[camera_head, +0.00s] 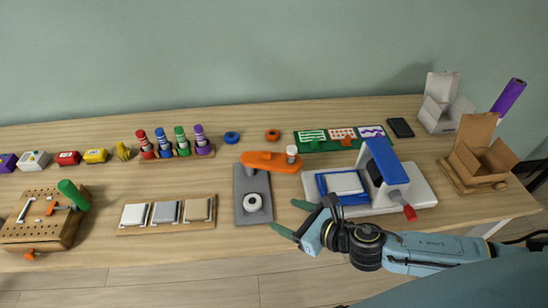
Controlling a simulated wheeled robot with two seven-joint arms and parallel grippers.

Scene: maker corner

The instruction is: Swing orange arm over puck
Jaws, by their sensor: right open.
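The orange arm (268,162) lies across the top of a grey base plate (243,180) near the middle of the table. It points right, past the plate's edge, with a white knob (291,151) upright at its right end. The white puck (252,202), ring-like with a dark centre, lies on the lower part of the plate, clear of the arm. My right gripper (290,217) is open and empty, its green fingertips pointing left, to the right of the puck and below the knob. My left gripper is out of view.
A white-and-blue press (411,189) with a red-tipped handle stands right of the plate, close to my right gripper. A tray of square tiles (165,227) lies left. A green board (314,146) and an orange ring (272,135) lie behind. The table's front edge is near.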

